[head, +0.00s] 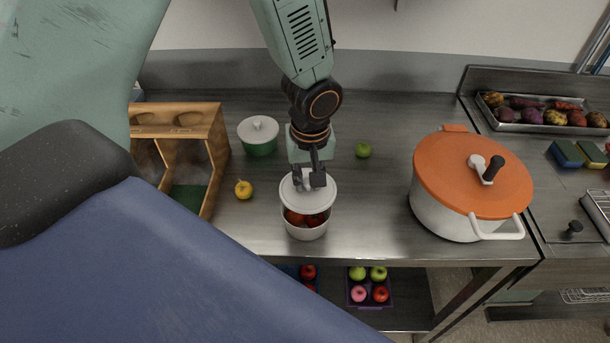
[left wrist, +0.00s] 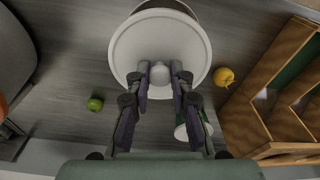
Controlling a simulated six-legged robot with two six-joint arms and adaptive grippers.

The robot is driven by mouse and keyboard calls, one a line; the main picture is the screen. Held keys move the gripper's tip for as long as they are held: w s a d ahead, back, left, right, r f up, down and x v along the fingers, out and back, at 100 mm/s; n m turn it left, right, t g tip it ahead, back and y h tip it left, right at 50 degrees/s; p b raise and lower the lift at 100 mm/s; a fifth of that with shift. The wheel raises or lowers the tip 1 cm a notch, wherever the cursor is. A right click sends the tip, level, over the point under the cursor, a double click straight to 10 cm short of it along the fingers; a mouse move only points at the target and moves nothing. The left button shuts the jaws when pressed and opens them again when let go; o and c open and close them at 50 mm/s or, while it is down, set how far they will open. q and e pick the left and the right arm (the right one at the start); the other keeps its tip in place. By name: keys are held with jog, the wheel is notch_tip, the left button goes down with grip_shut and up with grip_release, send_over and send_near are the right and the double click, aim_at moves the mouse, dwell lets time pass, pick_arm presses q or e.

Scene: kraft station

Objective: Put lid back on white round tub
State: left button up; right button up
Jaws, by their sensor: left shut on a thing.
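The white round tub (head: 306,228) stands near the front edge of the steel counter, with red fruit inside. Its white round lid (head: 322,198) is over the back part of the opening, and the front part is uncovered. I cannot tell whether the lid touches the rim. My left gripper (head: 308,182) is shut on the lid's knob from above. In the left wrist view the gripper (left wrist: 160,88) pinches the knob, and the lid (left wrist: 125,50) hides most of the tub (left wrist: 168,7). My right gripper is in neither view.
A green pot with a white lid (head: 258,132) stands behind left, near a yellow apple (head: 243,189) and a wooden divided box (head: 215,135). A green apple (head: 363,149) lies behind right. A large pot with an orange lid (head: 450,178) stands on the right. Counter between is clear.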

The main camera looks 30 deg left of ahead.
aim_at(306, 192)
pick_arm(q)
jog(key=shift+f+b, duration=0.3)
jog(key=shift+f, duration=0.35)
jog(key=shift+s+f+b, duration=0.3)
jog(key=shift+f+b, duration=0.2)
jog(key=shift+f, duration=0.1)
jog(key=shift+s+f+b, duration=0.2)
jog(key=shift+f+b, duration=0.35)
jog(key=shift+b, duration=0.15)
jog(key=shift+w+f+b, duration=0.1)
jog(key=shift+f+b, duration=0.2)
jog(key=shift+w+f, duration=0.3)
jog(key=shift+w, duration=0.05)
jog(key=shift+s+r, duration=0.25)
jog(key=shift+s, duration=0.15)
jog(key=shift+w+f, duration=0.3)
jog(key=shift+w, duration=0.15)
jog(key=shift+s+r, duration=0.15)
jog(key=shift+s, duration=0.1)
jog(key=shift+w, duration=0.25)
